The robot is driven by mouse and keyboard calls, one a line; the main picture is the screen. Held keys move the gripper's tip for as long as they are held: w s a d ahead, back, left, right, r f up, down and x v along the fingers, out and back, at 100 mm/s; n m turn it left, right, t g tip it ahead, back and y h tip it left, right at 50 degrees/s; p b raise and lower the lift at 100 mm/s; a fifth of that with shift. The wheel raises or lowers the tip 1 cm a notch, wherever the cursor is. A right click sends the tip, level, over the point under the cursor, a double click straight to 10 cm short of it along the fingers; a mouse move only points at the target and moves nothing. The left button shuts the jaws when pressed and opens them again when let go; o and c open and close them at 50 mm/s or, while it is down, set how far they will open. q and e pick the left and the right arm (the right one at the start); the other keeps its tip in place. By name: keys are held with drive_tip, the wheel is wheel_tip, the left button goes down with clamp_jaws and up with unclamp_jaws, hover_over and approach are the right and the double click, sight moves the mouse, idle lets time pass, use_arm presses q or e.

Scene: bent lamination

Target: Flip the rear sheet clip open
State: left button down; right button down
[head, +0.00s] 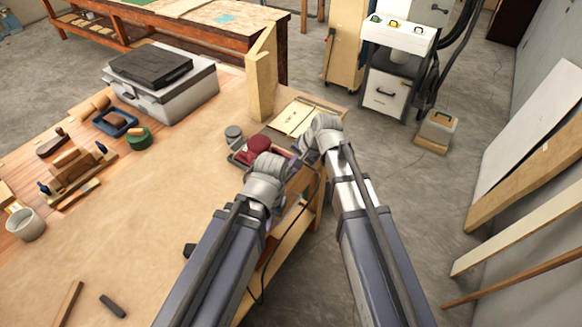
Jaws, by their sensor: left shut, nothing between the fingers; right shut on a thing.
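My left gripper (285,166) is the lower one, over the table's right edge. It is shut and empty. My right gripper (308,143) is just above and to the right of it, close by. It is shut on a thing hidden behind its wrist. A dark red block (258,147) on a dark base lies just left of and beyond the grippers. The wrists cover part of this base. I cannot make out the rear sheet clip or a sheet; both are hidden or too small to tell.
The wooden table (150,235) is clear in its middle. Tools, a mug (26,224) and a grey case (180,92) stand on its left and far side. A tall wooden piece (262,80) and a small grey pot (233,135) stand near the grippers. A cable hangs at the table edge.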

drive_tip(key=shift+s+d+f+t+y+b, duration=0.3)
drive_tip(key=shift+t+y+b, duration=0.65)
drive_tip(key=shift+b, duration=1.05)
drive_tip(key=shift+s+d+f+t+y+b, duration=0.1)
drive_tip(key=shift+d+f+t+y+b, duration=0.25)
drive_tip(key=shift+y+b, duration=1.35)
drive_tip(key=shift+s+d+f+t+y+b, duration=0.3)
drive_tip(key=shift+t+y+b, duration=0.5)
drive_tip(key=shift+b, duration=1.55)
drive_tip(key=shift+w+a, duration=0.1)
drive_tip(key=shift+w, duration=0.05)
drive_tip(key=c, duration=1)
unclamp_jaws()
